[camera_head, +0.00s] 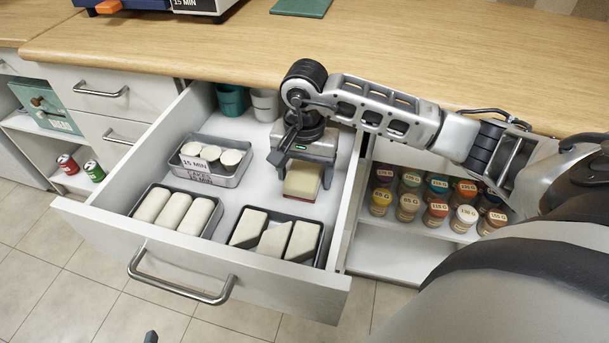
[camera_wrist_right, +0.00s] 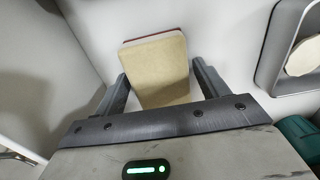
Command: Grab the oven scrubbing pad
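The scrubbing pad (camera_head: 303,182) is a tan block with a red layer along one side, inside the open drawer, right of the middle. It also shows in the right wrist view (camera_wrist_right: 160,70). My right gripper (camera_head: 303,163) points down at it, its body hiding the pad's far part in the head view. In the wrist view its open fingers (camera_wrist_right: 160,75) stand on either side of the pad, with narrow gaps visible. Whether the fingertips are level with the pad or above it is hard to tell. My left gripper is not clearly seen.
The open drawer (camera_head: 232,265) also holds a tray of round pads (camera_head: 211,175), a tray of rolls (camera_head: 144,192), a tray of pale blocks (camera_head: 236,246) and two cups (camera_head: 230,98). Its right wall (camera_head: 351,200) is close to my gripper. Spice jars (camera_head: 436,213) stand on a shelf to the right.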

